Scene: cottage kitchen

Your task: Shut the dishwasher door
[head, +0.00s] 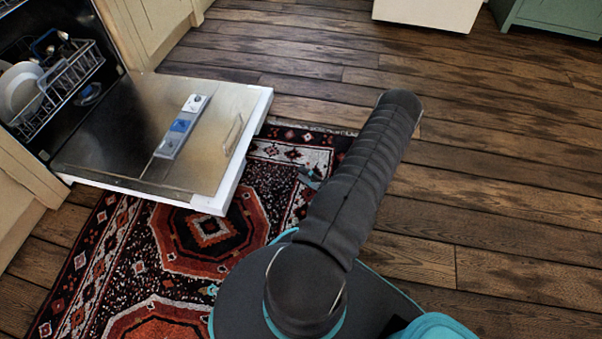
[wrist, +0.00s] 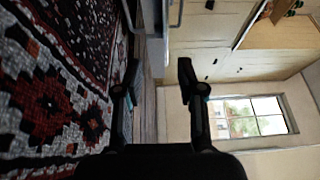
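The dishwasher door (head: 110,150) is folded down, about level above the rug, in the left of the head view. Its steel inner face is up, with a detergent dispenser (head: 182,127) and a bar-like piece (head: 233,135) near its outer edge. The dishwasher's lower rack (head: 60,88) holds white plates and sits inside the opening. My gripper (wrist: 158,88) shows in the sideways wrist view with its two fingers apart and nothing between them. In the head view my arm hides most of it. A pale edge, probably the door's, shows beyond the fingers in the wrist view.
A patterned rug (head: 160,270) lies under the door and beside my base. Cream cabinets (head: 155,25) flank the dishwasher. The wooden floor (head: 500,170) to the right is clear. A window (wrist: 248,118) shows in the wrist view.

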